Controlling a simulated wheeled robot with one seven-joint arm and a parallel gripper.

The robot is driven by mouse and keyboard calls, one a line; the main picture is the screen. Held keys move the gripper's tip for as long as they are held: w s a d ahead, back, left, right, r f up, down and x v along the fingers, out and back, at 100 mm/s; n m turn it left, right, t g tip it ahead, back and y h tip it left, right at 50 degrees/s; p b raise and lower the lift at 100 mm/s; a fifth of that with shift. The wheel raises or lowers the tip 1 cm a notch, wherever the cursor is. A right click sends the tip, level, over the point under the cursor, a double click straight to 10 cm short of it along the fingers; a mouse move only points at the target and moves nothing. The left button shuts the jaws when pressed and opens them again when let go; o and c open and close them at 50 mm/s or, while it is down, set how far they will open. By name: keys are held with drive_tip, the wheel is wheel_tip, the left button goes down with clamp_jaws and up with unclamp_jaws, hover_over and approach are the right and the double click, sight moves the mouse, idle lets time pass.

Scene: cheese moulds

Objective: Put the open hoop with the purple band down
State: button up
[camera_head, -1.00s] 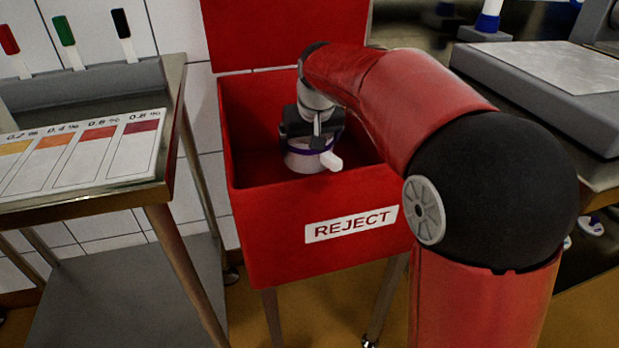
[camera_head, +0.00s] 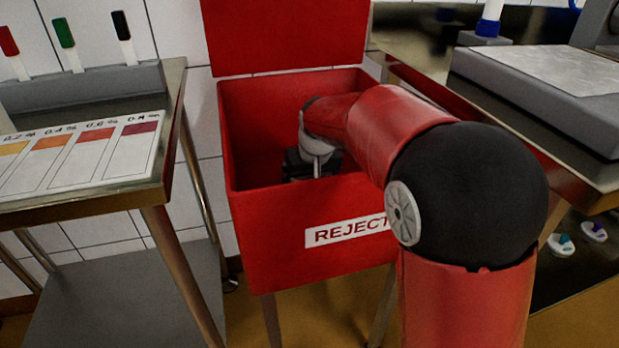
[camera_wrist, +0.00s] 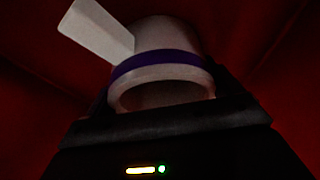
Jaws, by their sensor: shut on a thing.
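The open hoop with the purple band (camera_wrist: 165,72) shows in the wrist view as a pale ring with a purple stripe and a flat pale tab sticking out to the upper left. My gripper (camera_wrist: 165,118) is shut on it. In the head view my gripper (camera_head: 312,165) is down inside the red REJECT bin (camera_head: 255,232). The bin's front wall hides the hoop there. Red bin surfaces surround the hoop in the wrist view. I cannot tell whether the hoop touches the bin floor.
The bin's raised lid (camera_head: 285,38) stands behind it. A steel table (camera_head: 160,190) with a colour chart (camera_head: 85,150) and upright markers is on the left. A bench with a grey scale-like slab (camera_head: 545,85) is on the right. Small hoops (camera_head: 592,232) sit low at the right.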

drive_tip(key=o, duration=0.7)
drive_tip(key=shift+o, duration=0.2)
drive_tip(key=shift+r, duration=0.25)
drive_tip(key=p+v, duration=0.1)
drive_tip(key=v, duration=1)
drive_tip(key=shift+r, duration=0.35)
drive_tip(key=shift+s+d+r, duration=0.1)
drive_tip(key=shift+s+d, duration=0.05)
drive_tip(key=shift+s, duration=0.05)
